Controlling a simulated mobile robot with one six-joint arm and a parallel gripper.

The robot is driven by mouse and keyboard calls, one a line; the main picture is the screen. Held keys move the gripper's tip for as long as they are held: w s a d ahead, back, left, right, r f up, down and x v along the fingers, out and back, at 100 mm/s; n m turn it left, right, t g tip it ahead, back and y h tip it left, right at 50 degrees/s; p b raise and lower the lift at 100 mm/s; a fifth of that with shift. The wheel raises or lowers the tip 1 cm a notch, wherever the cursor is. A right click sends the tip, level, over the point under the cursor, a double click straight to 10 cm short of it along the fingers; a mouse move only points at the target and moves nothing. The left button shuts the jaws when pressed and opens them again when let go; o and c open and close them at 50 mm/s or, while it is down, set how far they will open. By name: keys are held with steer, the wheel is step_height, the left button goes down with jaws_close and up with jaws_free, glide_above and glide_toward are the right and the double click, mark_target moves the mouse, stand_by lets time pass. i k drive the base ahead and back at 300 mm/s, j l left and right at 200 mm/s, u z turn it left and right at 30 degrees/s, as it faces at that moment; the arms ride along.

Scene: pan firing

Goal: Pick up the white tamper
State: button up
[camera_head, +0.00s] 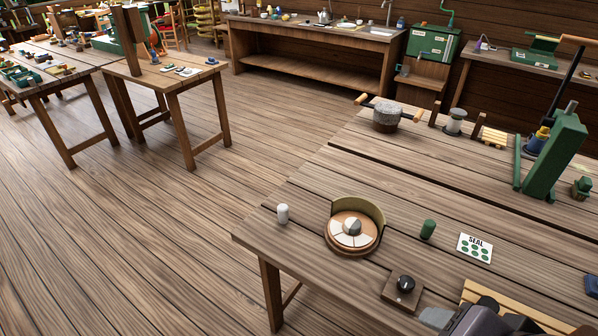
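The white tamper (282,213) is a small white cylinder with a rounded top. It stands upright near the left edge of the near table (300,190), with clear wood around it. A round wooden pan (352,235) with a curved olive rim stands just to its right, holding pale wedges and a grey-and-white round piece. A dark grey part, apparently of my arm, shows at the bottom right edge of the picture. Nothing is seen touching the tamper.
A green cylinder (428,229), a SEAL card (475,248) and a black knob on a wooden block (404,286) lie right of the pan. A stone grinder (387,117) and a tall green press (555,155) stand farther back. The tabletop behind the pan is clear.

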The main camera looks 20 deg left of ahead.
mark_target(283, 208)
steer(key=u, duration=1.25)
